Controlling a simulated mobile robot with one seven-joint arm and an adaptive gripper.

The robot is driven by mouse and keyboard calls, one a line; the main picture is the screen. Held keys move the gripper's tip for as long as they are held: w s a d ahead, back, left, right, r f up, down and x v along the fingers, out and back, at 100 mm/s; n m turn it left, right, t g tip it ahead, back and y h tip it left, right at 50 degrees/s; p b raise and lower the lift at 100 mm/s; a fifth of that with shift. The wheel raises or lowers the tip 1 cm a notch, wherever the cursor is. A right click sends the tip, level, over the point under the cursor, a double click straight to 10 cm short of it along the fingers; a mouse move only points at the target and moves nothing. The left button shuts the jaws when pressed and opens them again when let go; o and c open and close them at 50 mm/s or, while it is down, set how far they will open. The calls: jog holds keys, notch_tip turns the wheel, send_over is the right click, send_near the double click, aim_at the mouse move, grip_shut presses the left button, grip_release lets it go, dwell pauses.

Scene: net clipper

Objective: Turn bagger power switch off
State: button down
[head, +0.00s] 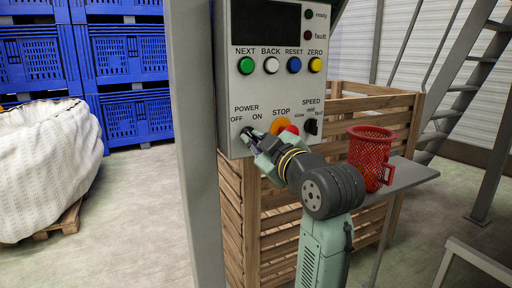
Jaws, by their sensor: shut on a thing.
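The grey bagger control panel (268,90) is in the upper middle of the head view. Its power switch (246,131) is at the lower left, under the POWER label, between the OFF and ON marks. My gripper (250,138) reaches it from the lower right and is shut on the switch. The fingers cover most of the knob, so I cannot tell which mark it points to.
A red stop button with an orange collar (281,125) sits right beside my wrist, and a black speed knob (311,127) is further right. A grey post (193,150) stands left of the panel. A red mesh basket (371,160) rests on a shelf (415,175) near wooden crates.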

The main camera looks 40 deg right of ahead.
jog(key=shift+n, duration=0.5)
jog(key=c, duration=1.7)
grip_release()
jog(key=shift+s, duration=0.1)
jog(key=v, duration=1.2)
